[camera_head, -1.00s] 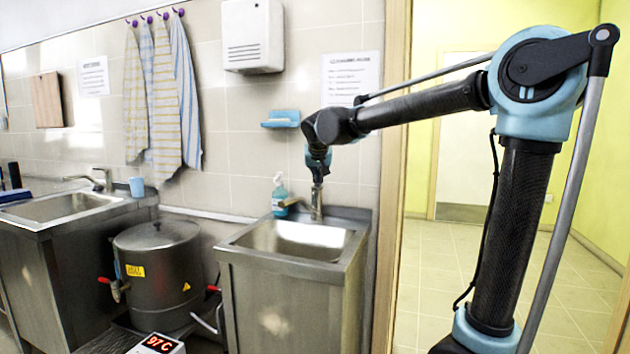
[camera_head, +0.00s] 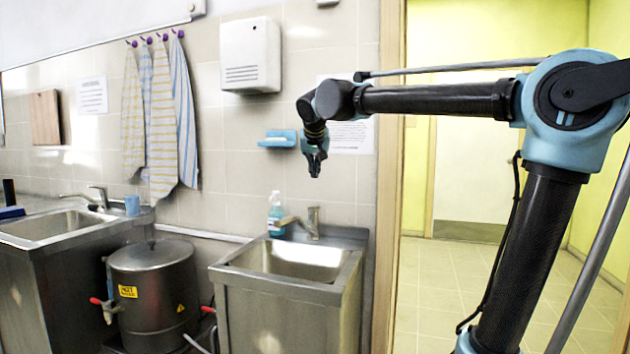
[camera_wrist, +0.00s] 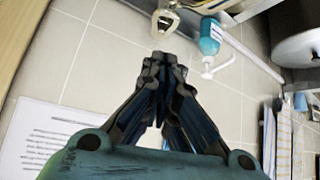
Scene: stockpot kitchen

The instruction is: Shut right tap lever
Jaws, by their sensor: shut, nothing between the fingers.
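The right tap (camera_head: 313,222) is a metal mixer at the back of the right sink (camera_head: 292,262). Its spout points left, and its upright lever top shows above the body. I cannot tell from its pose whether the lever is shut. In the wrist view the tap (camera_wrist: 166,20) is at the top, just beyond my fingertips. My gripper (camera_head: 315,173) hangs pointing down, above the tap and clear of it. In the wrist view my gripper (camera_wrist: 164,62) has its fingers together and holds nothing.
A soap bottle (camera_head: 276,215) stands left of the tap. A blue soap dish (camera_head: 278,138) and a paper dispenser (camera_head: 250,56) are on the wall. A steel boiler (camera_head: 155,290) stands between the right sink and the left sink (camera_head: 62,226). A doorway opens at right.

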